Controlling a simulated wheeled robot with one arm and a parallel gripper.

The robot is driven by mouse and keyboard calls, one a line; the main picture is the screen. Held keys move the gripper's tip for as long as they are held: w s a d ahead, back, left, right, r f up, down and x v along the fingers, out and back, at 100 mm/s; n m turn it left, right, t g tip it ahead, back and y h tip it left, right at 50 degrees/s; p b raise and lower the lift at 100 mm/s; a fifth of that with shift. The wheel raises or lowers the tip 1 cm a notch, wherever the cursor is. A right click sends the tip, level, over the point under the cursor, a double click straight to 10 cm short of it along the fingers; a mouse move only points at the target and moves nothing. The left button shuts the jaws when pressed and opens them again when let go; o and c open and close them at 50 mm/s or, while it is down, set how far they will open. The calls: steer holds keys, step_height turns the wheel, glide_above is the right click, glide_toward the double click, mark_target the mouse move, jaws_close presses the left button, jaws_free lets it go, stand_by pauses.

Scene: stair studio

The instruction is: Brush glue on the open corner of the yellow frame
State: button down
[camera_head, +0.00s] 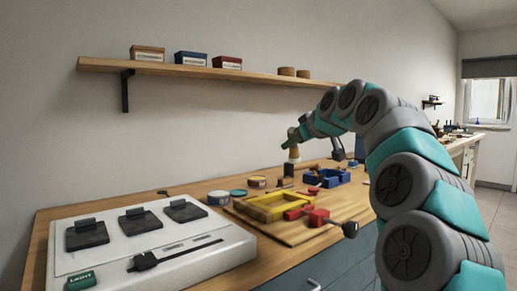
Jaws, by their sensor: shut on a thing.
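The yellow frame (268,209) lies on a wooden board (260,226) on the bench, with a red clamp (318,217) at its right front side. Which corner is open is too small to tell. My gripper (292,143) is above and behind the frame, pointing down. It is shut on a pale tan thing (294,155), which looks like the brush; its tip is hard to make out.
A white control box with dark switches and a slider (160,245) fills the bench's left front. A blue divided tray (328,178) stands right of the gripper. A wall shelf (200,70) with boxes hangs above.

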mark_target(293, 159)
steer(key=shift+d+f+b, duration=0.1)
steer(key=shift+f+b, duration=1.8)
steer(key=shift+f, duration=0.55)
steer(key=shift+s+r, duration=0.1)
steer(key=shift+r, duration=0.05)
